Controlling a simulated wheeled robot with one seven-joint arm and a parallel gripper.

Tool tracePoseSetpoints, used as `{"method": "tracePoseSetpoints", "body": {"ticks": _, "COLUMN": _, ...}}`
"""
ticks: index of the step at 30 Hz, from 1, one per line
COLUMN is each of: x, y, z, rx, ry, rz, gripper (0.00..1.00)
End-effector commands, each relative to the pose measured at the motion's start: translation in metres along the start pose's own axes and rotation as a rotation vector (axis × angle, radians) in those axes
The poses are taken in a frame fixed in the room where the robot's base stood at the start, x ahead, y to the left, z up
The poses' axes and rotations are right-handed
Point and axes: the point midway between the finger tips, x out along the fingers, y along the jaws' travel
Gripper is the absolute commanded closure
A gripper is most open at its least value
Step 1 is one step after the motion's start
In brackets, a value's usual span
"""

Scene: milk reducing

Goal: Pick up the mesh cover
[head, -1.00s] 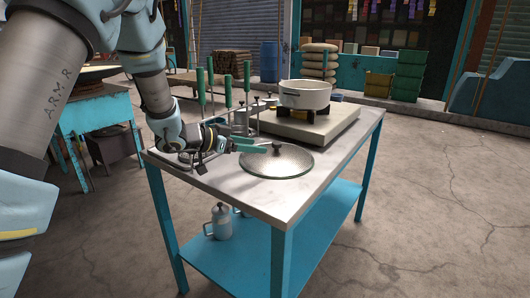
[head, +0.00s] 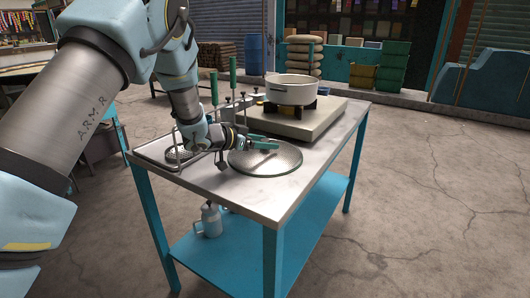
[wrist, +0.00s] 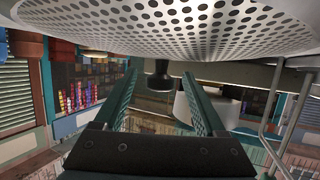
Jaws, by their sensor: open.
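The mesh cover (head: 284,165) is a round, flat mesh disc with a metal rim, lying on the tabletop at its near side. In the wrist view, its perforated surface (wrist: 170,25) fills the top, and its dark knob (wrist: 158,82) hangs down, so this view looks upside down. My gripper (head: 265,143) is low over the cover with its green fingers spread. In the wrist view my gripper (wrist: 159,78) has one finger on each side of the knob, with gaps on both sides. In the head view the fingers hide the knob.
A white pot (head: 292,90) stands on the stove slab (head: 315,122) behind the cover. Upright green-handled tools (head: 233,75) stand close behind my wrist. A mesh item with a wire handle (head: 180,155) is left of my gripper. The table's front right corner (head: 275,215) is clear.

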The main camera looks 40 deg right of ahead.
Motion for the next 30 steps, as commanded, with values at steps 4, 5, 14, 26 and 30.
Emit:
{"method": "tracePoseSetpoints", "body": {"ticks": 4, "x": 0.0046, "y": -0.0005, "z": -0.0007, "rx": 0.0, "ry": 0.001, "rz": -0.001, "gripper": 0.27}}
{"method": "tracePoseSetpoints", "body": {"ticks": 5, "x": 0.0045, "y": -0.0005, "z": -0.0006, "rx": 0.0, "ry": 0.001, "rz": -0.001, "gripper": 0.27}}
{"method": "tracePoseSetpoints", "body": {"ticks": 14, "x": 0.0042, "y": -0.0004, "z": -0.0004, "rx": 0.0, "ry": 0.001, "rz": -0.001, "gripper": 0.48}}
{"method": "tracePoseSetpoints", "body": {"ticks": 26, "x": 0.0041, "y": -0.0003, "z": -0.0003, "rx": 0.0, "ry": 0.001, "rz": -0.001, "gripper": 0.93}}
{"method": "tracePoseSetpoints", "body": {"ticks": 30, "x": 0.0041, "y": -0.0003, "z": -0.0003, "rx": 0.0, "ry": 0.001, "rz": -0.001, "gripper": 1.0}}
